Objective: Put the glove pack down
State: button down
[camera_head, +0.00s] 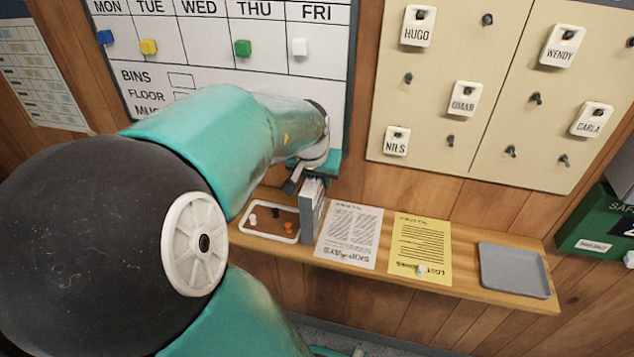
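My gripper (302,181) is at the end of my teal arm, low in front of the whiteboard and above the left part of the shelf. One dark finger shows; the rest is hidden by my arm and wrist. A narrow grey and white box-like pack (312,212), which may be the glove pack, stands upright directly below the gripper, its top at the fingers. Its lower end is close to the shelf (462,284); I cannot tell whether it touches. I cannot tell whether the fingers grip it.
Left of the pack is a white-rimmed tray (296,239) with small orange, black and white pieces. Right of it lie a white sheet (349,236), a yellow sheet (420,245) and an empty grey tray (514,270). A name-tag board (470,130) and whiteboard (205,80) hang behind. A green box (598,222) is at right.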

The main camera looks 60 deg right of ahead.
jog(key=w+a+r, duration=0.9)
jog(key=a+r, duration=0.1)
jog(key=r, duration=0.2)
jog(key=shift+w+a+r, duration=0.15)
jog(key=shift+a+r, duration=0.1)
